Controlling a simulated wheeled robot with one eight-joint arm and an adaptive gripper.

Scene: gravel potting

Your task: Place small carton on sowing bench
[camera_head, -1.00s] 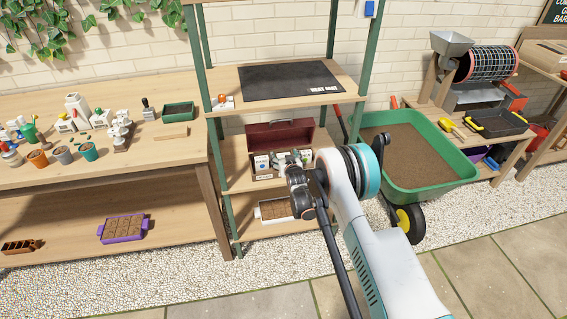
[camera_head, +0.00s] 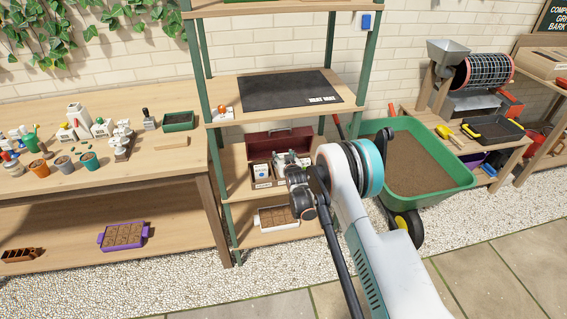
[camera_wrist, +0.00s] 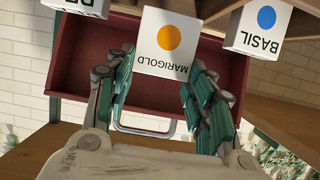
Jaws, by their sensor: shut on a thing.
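In the wrist view, a small white carton (camera_wrist: 165,42) marked MARIGOLD, with an orange dot, shows upside down between the fingers of my gripper (camera_wrist: 158,72). My gripper is shut on it. In the head view my gripper (camera_head: 292,165) is in front of an open dark red box (camera_head: 280,142) on the middle shelf, and the held carton cannot be made out clearly. A BASIL carton (camera_wrist: 259,27) with a blue dot and a partly cut-off carton (camera_wrist: 75,6) flank it in the wrist view. A wooden bench (camera_head: 172,158), likely the sowing bench, stands at left.
The bench top holds several pots and bottles, a green tray (camera_head: 178,121) and a small wooden block (camera_head: 171,142). A green shelf post (camera_head: 211,160) stands between bench and shelves. A heat mat (camera_head: 288,88) lies on the shelf above. A green wheelbarrow (camera_head: 455,183) stands right of my arm.

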